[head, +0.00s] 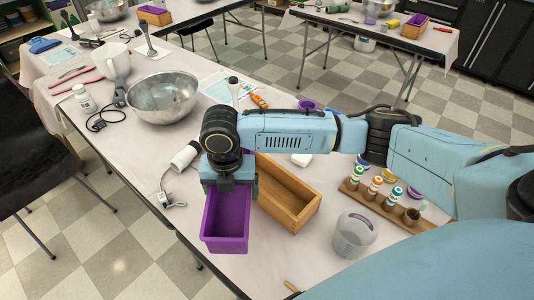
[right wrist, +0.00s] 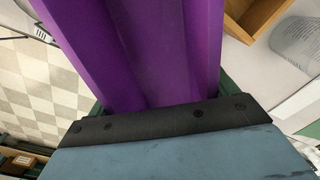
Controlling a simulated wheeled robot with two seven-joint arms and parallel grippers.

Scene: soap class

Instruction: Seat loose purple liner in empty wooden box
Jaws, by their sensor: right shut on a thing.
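The purple liner (head: 226,222) is an open rectangular tub, held by my right gripper (head: 229,184) near its far end. It hangs at the table's near edge, left of the wooden box. In the right wrist view the liner (right wrist: 145,50) fills the top middle, and my right gripper (right wrist: 160,120) is shut on it; the fingertips are mostly hidden. The empty wooden box (head: 287,196) stands on the table just right of the liner, its far end partly behind my right arm. A corner of the box (right wrist: 250,15) shows at the upper right of the right wrist view. My left gripper is not in view.
A clear cup (head: 354,235) stands right of the box. Small bottles stand in a wooden rack (head: 370,203) beyond it. A white device (head: 185,156) with a cable lies left of the gripper. A metal bowl (head: 162,96) is at the back left.

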